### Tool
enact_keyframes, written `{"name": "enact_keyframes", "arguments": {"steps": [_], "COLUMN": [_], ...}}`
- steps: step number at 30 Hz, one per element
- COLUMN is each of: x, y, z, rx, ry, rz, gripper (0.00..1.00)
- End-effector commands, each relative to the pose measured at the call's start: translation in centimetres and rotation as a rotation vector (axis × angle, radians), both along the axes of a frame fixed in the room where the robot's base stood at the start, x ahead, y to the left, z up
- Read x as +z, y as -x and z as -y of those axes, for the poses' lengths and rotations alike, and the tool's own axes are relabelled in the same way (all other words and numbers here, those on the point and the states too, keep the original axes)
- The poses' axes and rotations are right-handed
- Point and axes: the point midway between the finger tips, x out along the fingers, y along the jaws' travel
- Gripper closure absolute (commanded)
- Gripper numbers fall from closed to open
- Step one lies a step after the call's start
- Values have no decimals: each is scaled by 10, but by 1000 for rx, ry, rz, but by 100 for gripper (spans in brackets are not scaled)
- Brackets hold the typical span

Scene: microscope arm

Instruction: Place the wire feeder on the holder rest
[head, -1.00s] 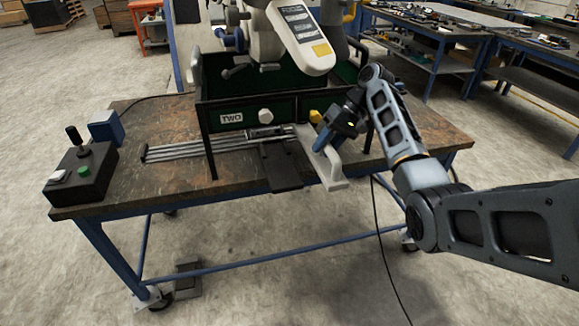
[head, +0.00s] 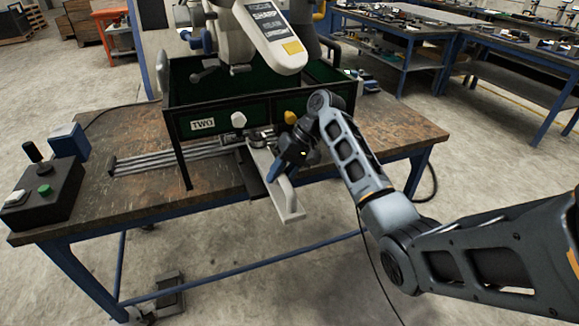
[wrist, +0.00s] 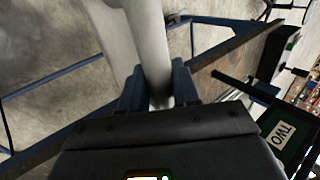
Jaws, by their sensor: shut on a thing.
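The light grey piece with a raised handle (head: 289,206), which I take to be the wire feeder, is tilted across the table's front edge, its near end sticking out past it. My gripper (head: 275,172) is shut on its handle. In the wrist view the pale handle (wrist: 149,45) runs between my two blue fingers (wrist: 156,88). A dark plate (head: 252,181) shows at the table edge, partly covered by the grey piece. I cannot tell whether this plate is the holder rest, nor whether the piece touches it.
Silver rails (head: 165,157) lie left of the piece. Behind stands a green-walled frame marked TWO (head: 215,112), with a grey microscope-like arm (head: 262,35) above. A control box (head: 42,192) sits at the table's left end. The table's right end (head: 400,135) is mostly clear.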

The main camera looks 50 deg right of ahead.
Motion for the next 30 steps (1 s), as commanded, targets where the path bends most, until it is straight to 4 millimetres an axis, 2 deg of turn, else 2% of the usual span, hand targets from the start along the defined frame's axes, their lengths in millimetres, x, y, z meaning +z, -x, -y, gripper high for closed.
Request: {"name": "enact_keyframes", "arguments": {"steps": [5,13,20,21,28,30], "x": [-2,-22,-22,-25,-24,-23], "y": [-2,-5,-5,-4,-4,-4], "z": [-6,-28,-31,-32,-31,-30], "rx": [-1,1,1,1,0,0], "ry": [2,1,-1,-3,-2,-1], "rz": [7,3,0,-6,-3,-2], "gripper": [100,100,100,67,45,44]}}
